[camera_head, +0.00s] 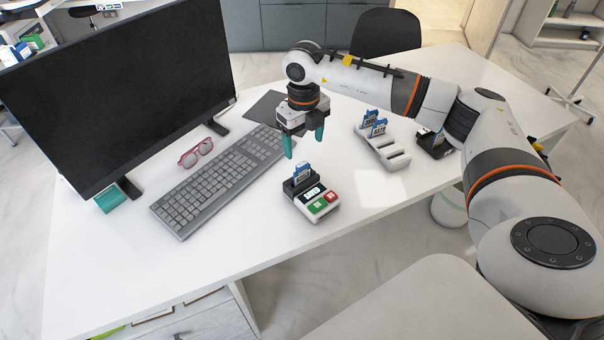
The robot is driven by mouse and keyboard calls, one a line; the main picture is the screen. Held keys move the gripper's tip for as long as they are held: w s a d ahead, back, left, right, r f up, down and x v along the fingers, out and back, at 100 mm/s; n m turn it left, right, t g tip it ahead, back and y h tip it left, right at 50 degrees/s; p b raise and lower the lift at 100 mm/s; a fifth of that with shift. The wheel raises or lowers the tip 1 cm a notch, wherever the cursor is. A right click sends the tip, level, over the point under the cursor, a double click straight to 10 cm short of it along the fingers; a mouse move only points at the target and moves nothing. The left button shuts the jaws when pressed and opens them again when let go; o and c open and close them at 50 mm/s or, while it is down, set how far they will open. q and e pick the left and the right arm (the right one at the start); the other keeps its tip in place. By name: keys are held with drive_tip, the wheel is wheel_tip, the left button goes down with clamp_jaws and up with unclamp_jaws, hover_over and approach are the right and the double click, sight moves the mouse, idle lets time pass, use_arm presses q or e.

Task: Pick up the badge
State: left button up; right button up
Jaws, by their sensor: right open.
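A blue and white badge (302,172) stands upright in the slot of a small card terminal (314,200) with green and red buttons. Two similar badges (377,128) stand in a white slotted rack (384,150) to the right. Another blue-topped badge (438,138) stands in a black holder (433,149), partly hidden by my arm. My right gripper (304,143) points down with teal fingers apart and empty. In the picture it is just above the terminal's badge; the gap is hard to judge. My left gripper is out of view.
A grey keyboard (220,180), red glasses (196,152) and a large monitor (122,85) occupy the left of the white desk (270,238). A dark pad (264,108) lies behind the gripper. The desk's front strip is clear. A chair (386,32) stands behind.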

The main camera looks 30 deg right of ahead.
sight(302, 164)
wheel_tip(302, 164, down, 5)
drive_tip(key=shift+a+r+p, duration=0.1)
drive_tip(key=shift+p, duration=0.3)
drive_tip(key=shift+a+f+p, duration=0.15)
drive_tip(key=shift+f+p, duration=0.55)
drive_tip(key=shift+f, duration=2.1)
drive_tip(key=c, duration=1.1)
drive_tip(key=shift+r, duration=0.15)
drive_tip(key=shift+c, duration=0.2)
